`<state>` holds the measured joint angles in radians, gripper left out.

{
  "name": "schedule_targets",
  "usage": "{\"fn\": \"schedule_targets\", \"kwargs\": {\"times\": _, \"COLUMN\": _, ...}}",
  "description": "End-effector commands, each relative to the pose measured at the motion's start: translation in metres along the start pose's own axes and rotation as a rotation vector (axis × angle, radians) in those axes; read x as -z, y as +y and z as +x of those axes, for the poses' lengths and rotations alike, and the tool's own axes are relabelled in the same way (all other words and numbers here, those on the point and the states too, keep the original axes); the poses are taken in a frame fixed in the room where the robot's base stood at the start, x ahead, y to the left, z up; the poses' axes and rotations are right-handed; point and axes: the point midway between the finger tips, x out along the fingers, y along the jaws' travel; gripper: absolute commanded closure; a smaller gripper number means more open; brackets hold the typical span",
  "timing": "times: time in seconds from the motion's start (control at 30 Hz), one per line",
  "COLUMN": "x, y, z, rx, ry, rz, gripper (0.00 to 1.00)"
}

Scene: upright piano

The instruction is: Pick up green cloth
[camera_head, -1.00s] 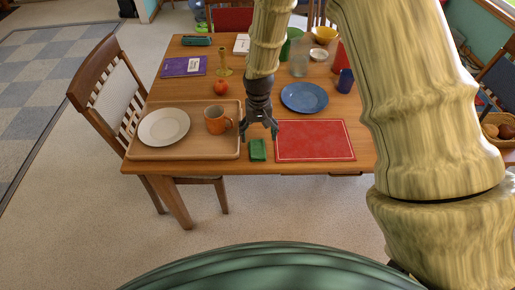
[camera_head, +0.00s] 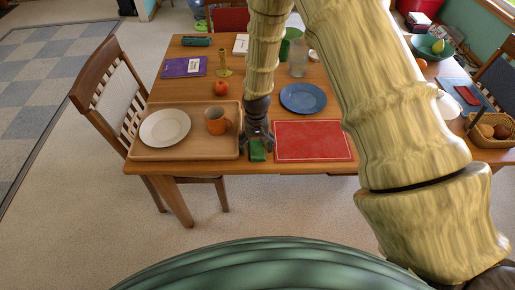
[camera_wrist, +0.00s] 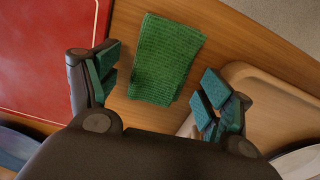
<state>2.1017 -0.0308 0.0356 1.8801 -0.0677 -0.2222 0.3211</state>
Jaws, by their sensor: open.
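The green cloth (camera_head: 257,150) lies folded near the table's front edge, between the wooden tray and the red placemat. In the wrist view the cloth (camera_wrist: 166,58) shows a ribbed surface and lies flat on the wood. My gripper (camera_head: 257,140) is above and just behind the cloth. In the wrist view my gripper (camera_wrist: 158,85) is open, its teal-padded fingers apart on either side of the near end of the cloth. Nothing is between the pads in its grasp. Whether the fingertips touch the table cannot be told.
The red placemat (camera_head: 312,141) is close on the right. A blue plate (camera_head: 303,98) and an apple (camera_head: 221,88) lie farther back.

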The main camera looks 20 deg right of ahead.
Motion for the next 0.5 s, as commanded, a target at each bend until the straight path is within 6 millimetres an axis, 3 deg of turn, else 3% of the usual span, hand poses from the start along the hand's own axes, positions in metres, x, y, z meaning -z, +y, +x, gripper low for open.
{"fn": "schedule_targets", "kwargs": {"times": 0.3, "x": -0.0001, "y": 0.0, "z": 0.0027, "rx": 0.0, "ry": 0.0, "rz": 0.0, "gripper": 0.21}}
{"fn": "schedule_targets", "kwargs": {"times": 0.5, "x": -0.0001, "y": 0.0001, "z": 0.0026, "rx": 0.0, "ry": 0.0, "rz": 0.0, "gripper": 0.5}}
